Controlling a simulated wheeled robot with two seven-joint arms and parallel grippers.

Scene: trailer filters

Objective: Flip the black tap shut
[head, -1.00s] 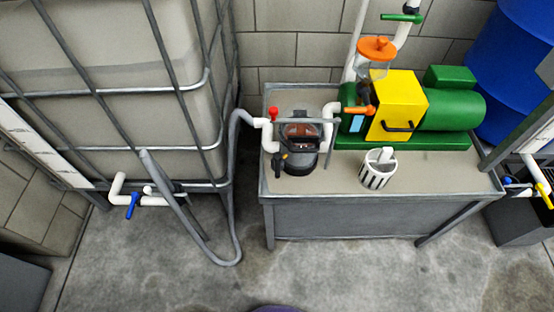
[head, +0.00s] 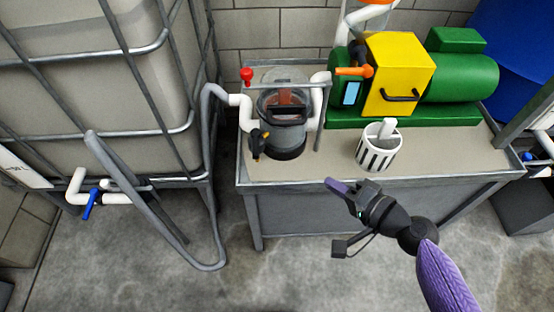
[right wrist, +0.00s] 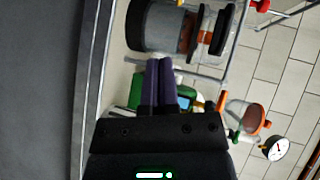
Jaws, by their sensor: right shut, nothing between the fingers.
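The black tap (head: 258,141) is a small black handle with a yellow-orange tip, at the lower left front of the clear-topped filter housing (head: 284,135) on the grey bench. My right gripper (head: 333,185) reaches in from the lower right in the head view, just in front of the bench's front edge, to the right of the tap and apart from it. Its purple fingers (right wrist: 160,65) are together and empty. In the right wrist view the filter housing (right wrist: 168,28) lies sideways beyond the fingertips; I cannot make out the tap there. My left gripper is not in view.
A white slotted basket (head: 380,150) stands right of the filter. Behind it is the green and yellow pump (head: 398,75). A grey hose (head: 213,180) loops at left beside the caged tank (head: 95,105).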

